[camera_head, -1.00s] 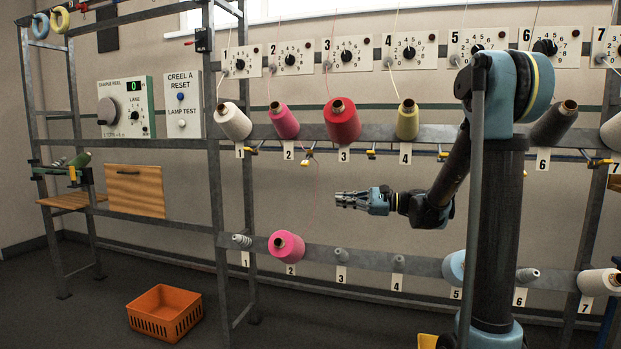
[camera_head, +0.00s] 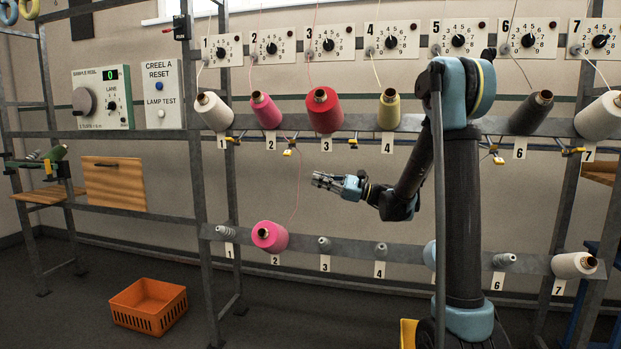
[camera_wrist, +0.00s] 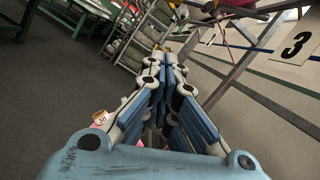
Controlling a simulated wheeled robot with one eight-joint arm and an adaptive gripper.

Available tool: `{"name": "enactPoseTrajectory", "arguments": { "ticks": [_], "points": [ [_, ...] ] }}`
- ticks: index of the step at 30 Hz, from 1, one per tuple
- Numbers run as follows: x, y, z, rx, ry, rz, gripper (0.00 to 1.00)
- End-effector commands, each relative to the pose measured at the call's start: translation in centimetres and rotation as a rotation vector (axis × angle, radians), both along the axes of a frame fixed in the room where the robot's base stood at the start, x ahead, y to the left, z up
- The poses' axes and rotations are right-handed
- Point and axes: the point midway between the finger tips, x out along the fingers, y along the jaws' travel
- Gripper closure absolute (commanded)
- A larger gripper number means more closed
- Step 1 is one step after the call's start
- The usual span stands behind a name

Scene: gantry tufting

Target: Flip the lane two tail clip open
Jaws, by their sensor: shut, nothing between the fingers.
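The lane two tail clip (camera_head: 288,152) is a small yellow-tipped clip. It hangs under the upper rail, between the number 2 and number 3 labels in the head view. Whether its lever is open or shut is too small to tell. A thin pink thread passes the clip and runs down to the lower pink cone (camera_head: 270,237). My gripper (camera_head: 316,180) is shut and empty, pointing left, below and right of the clip in the head view and apart from it in the picture. In the wrist view my closed fingers (camera_wrist: 166,62) fill the middle; I cannot make out the clip there with certainty.
The upper pink cone (camera_head: 266,112) and red cone (camera_head: 323,112) sit above the upper rail (camera_head: 357,122). The lower rail (camera_head: 345,251) crosses below my gripper. An orange crate (camera_head: 148,308) stands on the floor at left.

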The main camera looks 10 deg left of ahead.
Motion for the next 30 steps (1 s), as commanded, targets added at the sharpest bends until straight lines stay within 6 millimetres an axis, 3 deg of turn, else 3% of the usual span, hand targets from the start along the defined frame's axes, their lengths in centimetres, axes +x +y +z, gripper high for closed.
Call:
{"name": "enactPoseTrajectory", "arguments": {
  "ticks": [15,22,30],
  "points": [
    [-0.2,8.6,2.0,0.000,0.000,0.002,1.00],
    [-1.2,8.5,4.4,-0.001,0.000,0.000,1.00],
    [-1.7,8.5,5.6,-0.001,-0.001,-0.001,1.00]
  ]
}}
